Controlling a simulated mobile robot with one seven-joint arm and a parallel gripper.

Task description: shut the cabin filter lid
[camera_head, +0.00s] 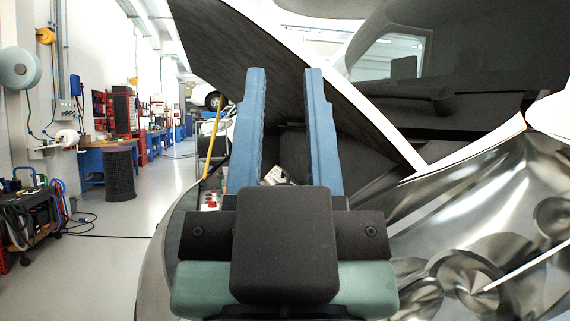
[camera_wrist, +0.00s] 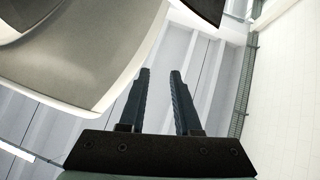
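My gripper (camera_head: 285,73) points up and away in the head view, its two blue fingers apart with nothing held between them. In the wrist view my gripper (camera_wrist: 160,72) is also open and empty, with ceiling behind it. A large dark panel with a pale edge (camera_head: 225,42) slants down from upper left to centre, behind the fingers. I cannot tell whether this panel is the cabin filter lid or part of the vehicle's body. No clearly separate filter lid or filter opening can be made out; my gripper covers part of the area below the panel.
A shiny metallic engine bay surface (camera_head: 470,215) fills the lower right, below the dark windscreen (camera_head: 420,75). A small item with a red knob (camera_head: 212,204) shows left of my gripper.

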